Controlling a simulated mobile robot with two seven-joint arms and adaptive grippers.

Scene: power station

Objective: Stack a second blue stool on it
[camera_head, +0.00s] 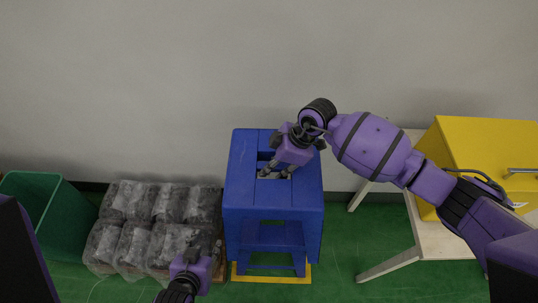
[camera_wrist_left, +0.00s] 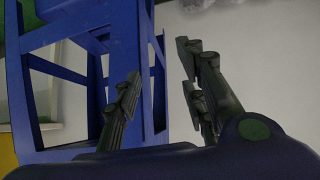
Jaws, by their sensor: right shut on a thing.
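A blue stool (camera_head: 240,185) stands in the middle of the head view, over a yellow-edged patch on the floor. My right gripper (camera_head: 277,173) reaches down onto its top and is shut on it at the slot in the seat. Blue legs and crossbars (camera_head: 272,236) show below the seat; I cannot tell whether they belong to a second stool underneath. My left gripper (camera_head: 208,254) is low, left of the stool and apart from it. In the left wrist view, my left gripper (camera_wrist_left: 160,75) is open and empty, with blue stool legs (camera_wrist_left: 72,75) to its left.
Several plastic-wrapped dark bundles (camera_head: 130,240) lie on the left floor beside a green bin (camera_head: 70,220). A pale table (camera_head: 440,240) with a yellow box (camera_head: 480,145) stands at right. The grey wall (camera_head: 150,80) is behind. Green floor (camera_head: 340,235) is open between stool and table.

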